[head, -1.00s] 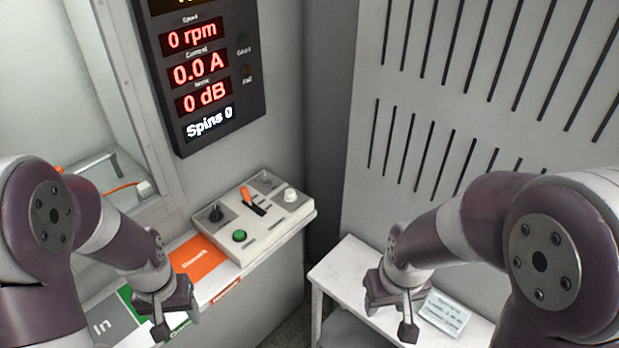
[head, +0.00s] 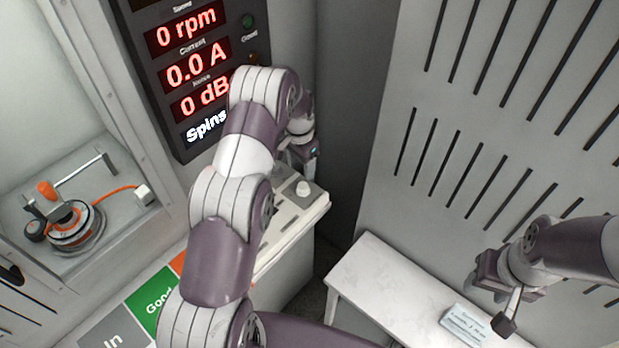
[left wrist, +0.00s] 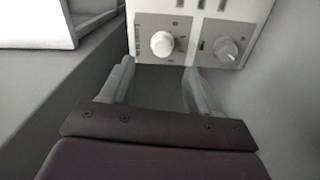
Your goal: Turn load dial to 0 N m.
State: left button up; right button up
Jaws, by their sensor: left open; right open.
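The control panel (head: 285,222) is on the ledge below the display. It has a white round knob (head: 303,188) at its right end. The left wrist view shows this white knob (left wrist: 162,43) and a grey knob (left wrist: 226,47) to its right; their labels are too small to read, so I cannot tell which is the load dial. My left gripper (left wrist: 158,68) is open and empty, its fingertips just short of the white knob, one towards each side. In the head view my left arm hides much of the panel. My right gripper (head: 497,300) is open above the white side table.
The display (head: 190,70) reads 0 rpm, 0.0 A and 0 dB. A hub motor (head: 72,228) with an orange cable sits in the bay at left. A white side table (head: 385,285) carries a small card (head: 465,325). A slotted wall stands at right.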

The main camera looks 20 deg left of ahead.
aim_at(302, 186)
pick_arm(q)
jog(key=f, duration=0.2)
jog(key=f+p, duration=0.1)
jog(key=f, duration=0.2)
jog(key=w+f, duration=0.1)
jog(key=f, duration=0.2)
jog(key=shift+w+a+f+p, duration=0.1)
jog(key=shift+a+f+p, duration=0.05)
jog(key=shift+f+p, duration=0.15)
jog(key=shift+s+f, duration=0.3)
jog(key=shift+w+f, duration=0.15)
jog(key=shift+f, duration=0.05)
jog(key=c, duration=1)
jog(key=shift+c, duration=0.2)
pick_arm(e)
jog(key=shift+w+a+r, duration=0.2)
jog(key=shift+w+r, duration=0.45)
jog(key=shift+r, duration=0.25)
